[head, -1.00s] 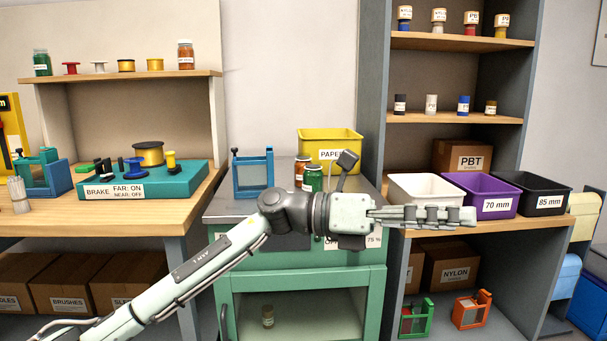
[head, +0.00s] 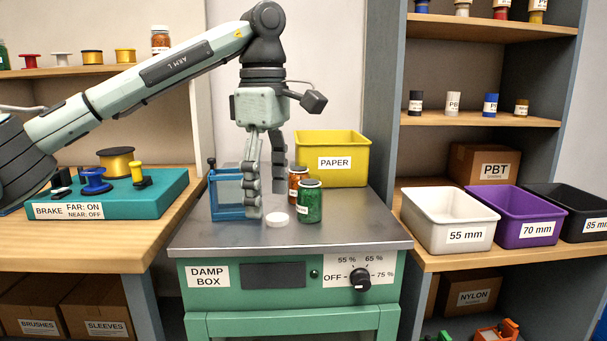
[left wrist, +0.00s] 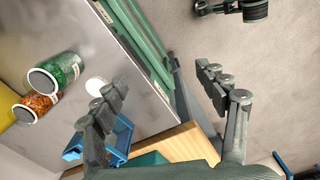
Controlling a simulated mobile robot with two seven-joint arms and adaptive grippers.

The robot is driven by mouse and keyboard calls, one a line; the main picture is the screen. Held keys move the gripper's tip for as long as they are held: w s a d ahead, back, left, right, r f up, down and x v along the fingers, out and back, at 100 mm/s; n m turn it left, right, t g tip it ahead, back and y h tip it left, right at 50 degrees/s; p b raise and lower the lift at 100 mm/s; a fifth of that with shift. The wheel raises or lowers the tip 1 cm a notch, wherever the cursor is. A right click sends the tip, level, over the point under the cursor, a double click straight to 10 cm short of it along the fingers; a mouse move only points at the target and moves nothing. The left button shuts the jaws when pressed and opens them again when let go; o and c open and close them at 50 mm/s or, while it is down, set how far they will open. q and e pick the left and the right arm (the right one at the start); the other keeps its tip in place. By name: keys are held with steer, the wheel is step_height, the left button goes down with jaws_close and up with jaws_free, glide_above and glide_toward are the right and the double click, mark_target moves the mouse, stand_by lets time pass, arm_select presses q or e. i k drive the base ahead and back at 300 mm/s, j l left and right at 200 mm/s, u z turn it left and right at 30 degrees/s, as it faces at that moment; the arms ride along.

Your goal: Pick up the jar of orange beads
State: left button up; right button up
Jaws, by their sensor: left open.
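A jar of orange beads (head: 298,182) stands on the damp box top (head: 350,229), partly hidden behind a jar of green beads (head: 310,205). In the left wrist view the orange jar (left wrist: 36,106) lies at the left edge, beside the green jar (left wrist: 62,70). My left gripper (head: 265,198) points down over the damp box, just left of both jars. Its fingers are spread and empty, as the left wrist view (left wrist: 155,102) also shows. Another jar with orange-brown contents (head: 160,41) stands on the upper left shelf. My right gripper is out of view.
A white disc (head: 277,220) and a blue frame (head: 228,196) are close to my left fingers. A yellow PAPER bin (head: 331,160) stands behind the jars. White (head: 448,221) and purple (head: 527,218) bins stand on the right shelf. The damp box top's front right is clear.

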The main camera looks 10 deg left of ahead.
mark_target(297, 169)
steer(key=i, duration=0.95)
